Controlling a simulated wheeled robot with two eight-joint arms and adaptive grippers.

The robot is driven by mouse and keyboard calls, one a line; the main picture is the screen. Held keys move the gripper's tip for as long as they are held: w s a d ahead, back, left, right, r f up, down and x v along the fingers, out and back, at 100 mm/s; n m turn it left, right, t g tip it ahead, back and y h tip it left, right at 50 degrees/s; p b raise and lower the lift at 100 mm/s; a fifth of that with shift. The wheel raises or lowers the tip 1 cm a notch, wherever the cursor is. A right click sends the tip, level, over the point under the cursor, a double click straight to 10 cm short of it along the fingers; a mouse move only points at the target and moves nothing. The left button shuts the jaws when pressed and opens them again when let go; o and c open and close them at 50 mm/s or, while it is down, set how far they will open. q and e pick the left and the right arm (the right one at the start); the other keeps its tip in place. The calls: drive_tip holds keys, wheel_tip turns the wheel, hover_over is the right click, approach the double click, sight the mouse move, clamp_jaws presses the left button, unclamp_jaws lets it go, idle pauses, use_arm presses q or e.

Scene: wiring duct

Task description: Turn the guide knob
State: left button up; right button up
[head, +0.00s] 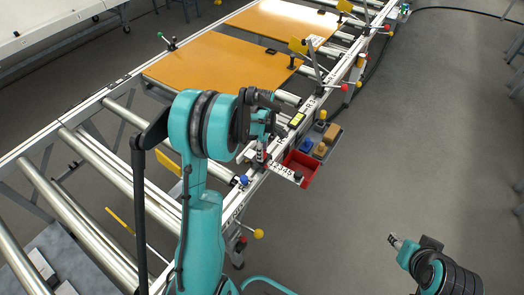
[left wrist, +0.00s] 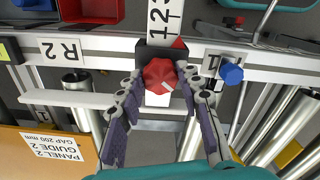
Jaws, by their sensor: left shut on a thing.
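The guide knob is a red faceted knob with a pale mark on top, on a black block on the rail; it shows in the left wrist view (left wrist: 158,74). My left gripper (left wrist: 160,82) has its fingers on both sides of the red knob and is shut on it. In the head view my left gripper (head: 261,151) reaches down at the rail, and the arm hides part of that spot. A white number strip (head: 283,173) lies beside the knob. My right gripper (head: 396,242) is at the lower right over the floor, away from the rail; its fingers are unclear.
A blue knob (left wrist: 231,74) sits on the rail close by the left gripper. A red tray (head: 303,170) and bins with blue and tan blocks (head: 326,140) hang along the rail. Orange panels (head: 215,68) lie on rollers. The floor at right is clear.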

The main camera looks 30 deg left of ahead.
idle(0.5)
use_arm(q)
drive_tip(key=o, duration=1.2)
drive_tip(key=shift+c, duration=0.2)
wheel_tip(320, 180, up, 12)
